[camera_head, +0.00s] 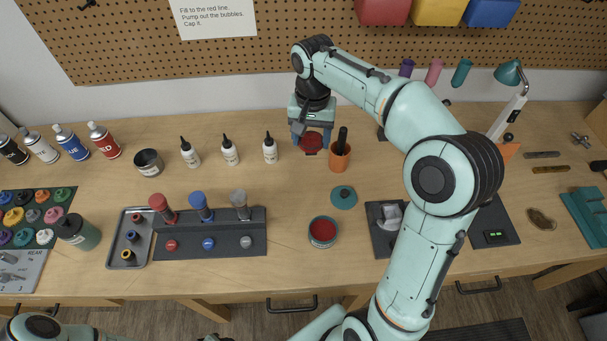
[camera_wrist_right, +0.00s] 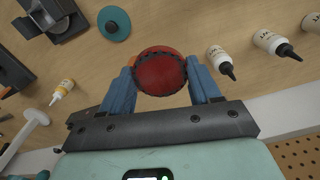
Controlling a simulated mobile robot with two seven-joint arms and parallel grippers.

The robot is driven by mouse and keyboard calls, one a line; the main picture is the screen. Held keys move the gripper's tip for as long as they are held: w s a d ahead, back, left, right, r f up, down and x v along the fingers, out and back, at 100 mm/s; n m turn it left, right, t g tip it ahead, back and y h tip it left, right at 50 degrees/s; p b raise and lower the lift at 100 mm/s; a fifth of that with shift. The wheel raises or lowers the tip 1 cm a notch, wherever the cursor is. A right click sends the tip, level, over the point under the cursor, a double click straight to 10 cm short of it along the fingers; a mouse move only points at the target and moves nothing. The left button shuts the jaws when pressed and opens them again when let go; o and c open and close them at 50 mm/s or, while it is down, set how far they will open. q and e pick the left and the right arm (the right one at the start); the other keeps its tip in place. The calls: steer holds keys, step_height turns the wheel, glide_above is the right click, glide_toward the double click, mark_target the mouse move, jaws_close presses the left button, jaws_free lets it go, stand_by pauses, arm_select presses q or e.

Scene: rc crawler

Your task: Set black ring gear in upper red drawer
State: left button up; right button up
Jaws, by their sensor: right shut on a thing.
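My right gripper (camera_head: 312,143) is over the back middle of the bench, shut on a round red piece with a dark toothed rim (camera_head: 311,140). In the right wrist view, the blue fingers of this gripper (camera_wrist_right: 163,82) press on both sides of the red piece (camera_wrist_right: 160,74). I cannot tell whether the dark rim is the black ring gear; no separate black ring gear is clear. A red bin (camera_head: 382,10) is cut off by the top edge of the head view.
An orange cup (camera_head: 340,157) with a black-handled tool stands just right of my right gripper. Several white dropper bottles (camera_head: 229,152) stand to its left. An open tin (camera_head: 322,232) and a teal lid (camera_head: 343,197) lie in front. Bare wood separates them.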

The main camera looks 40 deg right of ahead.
arm_select(q)
steer(key=shift+s+f+b, duration=0.7)
steer(key=shift+s+f, duration=0.5)
steer(key=shift+s, duration=0.1)
arm_select(e)
steer(key=shift+s+f, duration=0.1)
steer(key=shift+f, duration=7.9)
steer(key=shift+f, duration=0.15)
steer(key=o, duration=1.2)
steer(key=shift+c, duration=0.2)
arm_select(q)
steer(key=shift+s+f, duration=0.1)
